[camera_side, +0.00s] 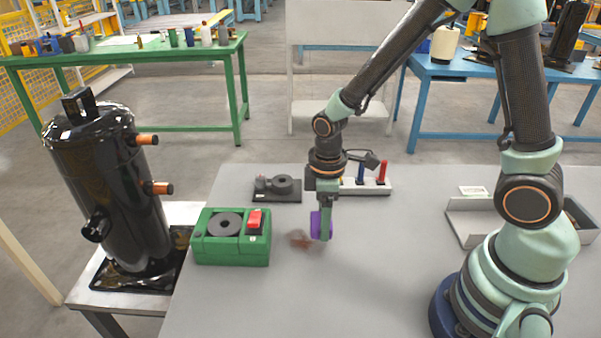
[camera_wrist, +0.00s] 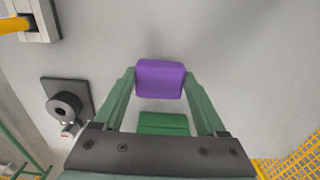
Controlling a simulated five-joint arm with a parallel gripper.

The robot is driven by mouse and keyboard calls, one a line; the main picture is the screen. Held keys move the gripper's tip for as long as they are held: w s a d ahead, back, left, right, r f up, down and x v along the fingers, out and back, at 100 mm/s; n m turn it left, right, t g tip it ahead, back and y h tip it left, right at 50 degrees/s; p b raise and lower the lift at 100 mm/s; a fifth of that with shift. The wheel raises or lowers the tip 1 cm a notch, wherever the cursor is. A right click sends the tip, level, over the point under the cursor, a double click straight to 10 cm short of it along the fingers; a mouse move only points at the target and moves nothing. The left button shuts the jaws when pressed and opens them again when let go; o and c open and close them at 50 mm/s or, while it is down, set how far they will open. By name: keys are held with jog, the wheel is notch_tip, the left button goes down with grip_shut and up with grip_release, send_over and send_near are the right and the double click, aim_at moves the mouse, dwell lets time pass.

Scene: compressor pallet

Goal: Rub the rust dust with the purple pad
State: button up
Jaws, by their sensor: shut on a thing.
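My gripper (camera_side: 325,208) points down over the grey table and is shut on the purple pad (camera_side: 321,226). In the wrist view the purple pad (camera_wrist: 160,78) sits between the two fingertips. The rust dust (camera_side: 300,239) is a small reddish-brown patch on the table, just left of the pad in the side view. The pad is low, close to the table; I cannot tell whether it touches the surface. I cannot make out the rust dust in the wrist view.
A green box (camera_side: 232,250) with a black ring and a red switch stands left of the dust. A black fixture (camera_side: 278,188) and a rack (camera_side: 372,187) with coloured handles stand behind. A grey tray (camera_side: 470,222) is at right. A black compressor (camera_side: 108,190) stands at far left. The front table is clear.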

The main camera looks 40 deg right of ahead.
aim_at(285, 248)
notch_tip(285, 248, down, 4)
jog(key=shift+r, duration=0.25)
jog(key=shift+w+a+f, duration=0.15)
jog(key=shift+w+f, duration=0.05)
jog(key=shift+c, duration=0.5)
jog(key=shift+w+a, duration=0.3)
jog(key=shift+a, duration=0.05)
jog(key=shift+w+a+f, duration=0.15)
jog(key=shift+w+a, duration=2.25)
jog(key=shift+s+d, duration=2.85)
jog(key=shift+s+a, duration=0.4)
jog(key=shift+s, duration=0.1)
jog(key=shift+a, duration=0.25)
jog(key=shift+w+a, duration=2.7)
jog(key=shift+w, duration=0.05)
jog(key=shift+s+d, duration=2.75)
jog(key=shift+s+d+r, duration=0.1)
jog(key=shift+d+r, duration=0.05)
jog(key=shift+r, duration=3.95)
